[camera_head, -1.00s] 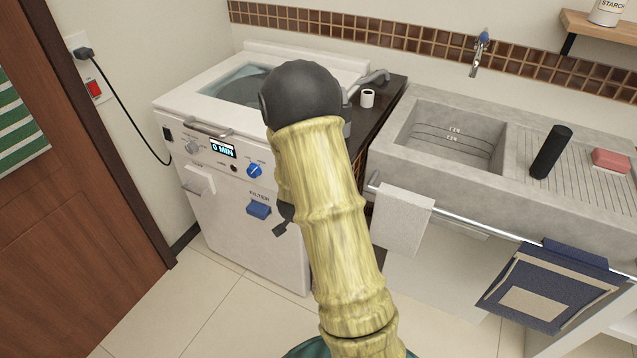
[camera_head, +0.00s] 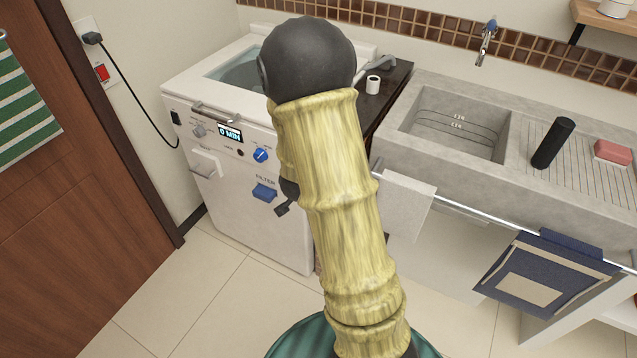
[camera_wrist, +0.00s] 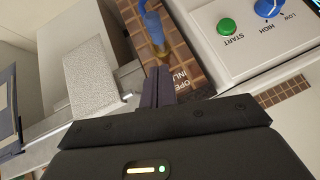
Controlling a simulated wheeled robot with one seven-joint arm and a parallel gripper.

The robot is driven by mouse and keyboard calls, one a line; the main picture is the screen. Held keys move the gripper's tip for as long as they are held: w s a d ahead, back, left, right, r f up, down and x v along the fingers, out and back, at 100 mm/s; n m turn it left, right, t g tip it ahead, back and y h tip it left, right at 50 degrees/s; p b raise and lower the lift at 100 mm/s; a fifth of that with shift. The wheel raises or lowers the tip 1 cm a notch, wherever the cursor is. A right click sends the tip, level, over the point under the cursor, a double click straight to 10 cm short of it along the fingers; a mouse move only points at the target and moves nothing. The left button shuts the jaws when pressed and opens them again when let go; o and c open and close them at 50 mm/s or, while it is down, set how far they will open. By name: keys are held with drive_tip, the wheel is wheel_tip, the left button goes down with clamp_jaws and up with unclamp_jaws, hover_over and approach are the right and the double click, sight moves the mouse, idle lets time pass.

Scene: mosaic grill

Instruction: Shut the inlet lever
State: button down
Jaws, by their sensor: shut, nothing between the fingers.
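In the wrist view, the inlet lever (camera_wrist: 151,26) has a blue handle above a brass-coloured fitting, against a brown tiled strip. Part of a white label reading "OPEN" and "INL" (camera_wrist: 166,77) shows just below it, partly covered by my fingers. My gripper (camera_wrist: 158,76) is shut and empty, with its fingertips just below the brass fitting. I cannot tell whether they touch it. In the head view my arm hides the lever and most of my gripper.
The white washing machine (camera_head: 240,215) stands left of my arm, with a blue filter latch (camera_head: 264,193). A concrete sink (camera_head: 480,175) is on the right, with a cloth (camera_head: 402,207) and a blue apron (camera_head: 545,278) on its rail. Tiled floor is clear at lower left.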

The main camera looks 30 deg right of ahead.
drive_tip(key=p+v, duration=0.1)
drive_tip(key=v, duration=0.4)
drive_tip(key=shift+s+a, duration=0.25)
drive_tip(key=shift+w, duration=0.1)
drive_tip(key=s+a+r+n+y+p, duration=0.5)
drive_tip(key=a+r+n+p, duration=0.2)
drive_tip(key=a+r, duration=0.25)
drive_tip(key=s+a+r+n+g+p, duration=0.1)
drive_tip(key=s+r+n+g+p, duration=0.2)
drive_tip(key=s+r+n, duration=0.2)
drive_tip(key=shift+s+a+r+n+g, duration=0.15)
drive_tip(key=shift+s+r+n+g, duration=0.2)
drive_tip(key=shift+s, duration=0.75)
